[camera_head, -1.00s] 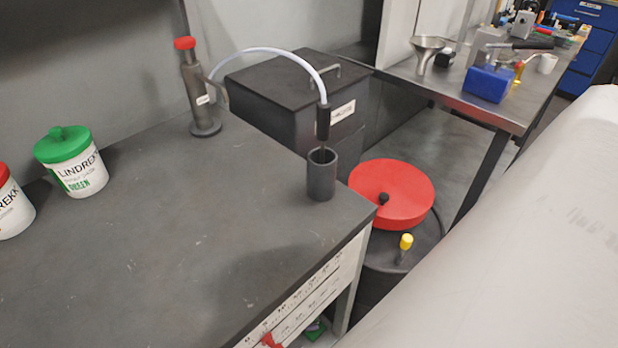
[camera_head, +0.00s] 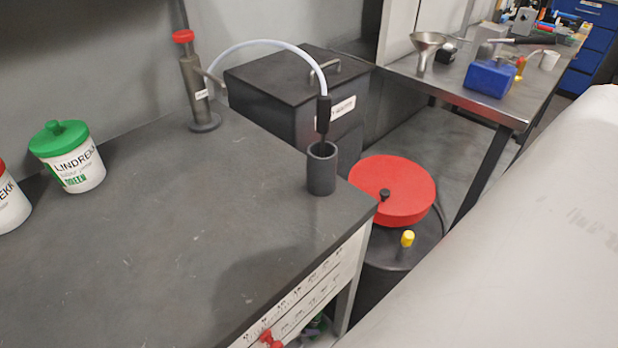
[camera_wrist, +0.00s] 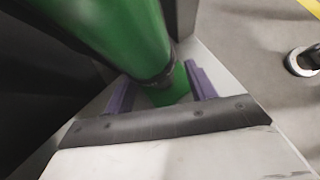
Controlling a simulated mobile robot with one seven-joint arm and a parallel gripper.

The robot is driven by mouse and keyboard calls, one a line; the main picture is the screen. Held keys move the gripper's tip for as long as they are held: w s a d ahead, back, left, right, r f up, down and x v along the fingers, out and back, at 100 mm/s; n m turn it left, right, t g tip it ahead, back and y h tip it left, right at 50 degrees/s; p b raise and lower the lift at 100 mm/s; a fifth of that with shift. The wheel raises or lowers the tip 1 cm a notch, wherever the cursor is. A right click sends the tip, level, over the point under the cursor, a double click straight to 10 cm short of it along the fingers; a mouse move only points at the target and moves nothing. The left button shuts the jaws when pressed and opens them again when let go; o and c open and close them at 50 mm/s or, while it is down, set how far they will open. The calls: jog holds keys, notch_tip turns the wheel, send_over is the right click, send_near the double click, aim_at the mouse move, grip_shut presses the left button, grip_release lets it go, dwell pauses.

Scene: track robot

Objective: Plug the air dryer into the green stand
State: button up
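In the wrist view, a green cylinder (camera_wrist: 125,40) with a dark band slants down from the top between the two purple fingers of my gripper (camera_wrist: 160,90). The fingers stand apart, one on each side of it. I cannot tell whether they press on it. I cannot tell whether this cylinder is the air dryer or part of the green stand. Its upper end is cut off by the frame. My gripper is not visible in the head view. No green stand can be clearly made out there.
The grey bench (camera_head: 150,260) holds a green-lidded jar (camera_head: 75,170), a red-capped metal post (camera_head: 195,85) and a dark cup (camera_head: 321,172) below a white hose (camera_head: 265,42). A red disc (camera_head: 400,190) tops a dark drum beside it. A metal table (camera_head: 455,80) stands behind.

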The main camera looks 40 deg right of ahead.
jog(key=p+v, duration=0.2)
jog(key=v, duration=1.1)
jog(key=shift+a+r, duration=0.25)
jog(key=shift+r, duration=0.05)
